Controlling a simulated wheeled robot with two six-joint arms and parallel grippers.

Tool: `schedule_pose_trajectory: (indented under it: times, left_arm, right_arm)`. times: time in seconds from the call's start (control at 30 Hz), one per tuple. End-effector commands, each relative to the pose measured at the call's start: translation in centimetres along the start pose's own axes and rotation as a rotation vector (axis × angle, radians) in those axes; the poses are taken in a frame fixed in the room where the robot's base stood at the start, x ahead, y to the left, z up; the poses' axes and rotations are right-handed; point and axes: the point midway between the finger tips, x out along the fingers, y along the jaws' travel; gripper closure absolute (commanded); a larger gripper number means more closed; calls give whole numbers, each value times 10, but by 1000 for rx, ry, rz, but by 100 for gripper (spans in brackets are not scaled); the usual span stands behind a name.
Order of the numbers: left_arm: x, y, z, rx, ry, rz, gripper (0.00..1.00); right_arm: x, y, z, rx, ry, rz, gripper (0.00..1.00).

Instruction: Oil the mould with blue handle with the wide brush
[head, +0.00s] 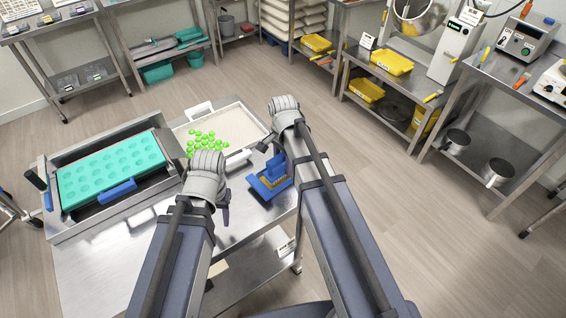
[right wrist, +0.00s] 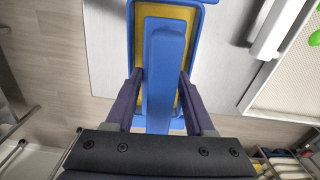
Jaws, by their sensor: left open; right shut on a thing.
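The teal mould (head: 110,166) with round cavities lies at the left of the steel table in the head view. Its blue handle (head: 118,192) is on the near side. The wide brush (head: 278,164) is blue and stands in a blue oil tray (head: 262,190) with a yellow inside. In the right wrist view the brush (right wrist: 165,75) is between the fingers of my right gripper (right wrist: 160,80), over the blue-rimmed tray (right wrist: 133,30). My right gripper (head: 276,149) is shut on the brush. My left gripper (head: 224,204) is open and empty, between mould and tray; its fingers are partly hidden.
A pale tray (head: 240,124) with several green gummies (head: 205,143) is at the back of the table. A white-handled tool (head: 238,158) lies before it. The mould sits in a steel frame (head: 60,232). Steel benches (head: 478,125) stand apart along the walls.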

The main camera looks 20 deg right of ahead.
Motion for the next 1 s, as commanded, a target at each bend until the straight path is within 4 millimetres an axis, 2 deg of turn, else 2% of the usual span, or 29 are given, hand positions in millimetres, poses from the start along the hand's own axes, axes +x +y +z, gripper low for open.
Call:
schedule_pose_trajectory:
  times: [0.1,1.0]
  left_arm:
    - [7,1,0,0,0,0,50]
    - [11,1,-1,0,0,0,50]
  right_arm:
    - [8,0,0,0,0,0,100]
    - [11,0,0,0,0,0,100]
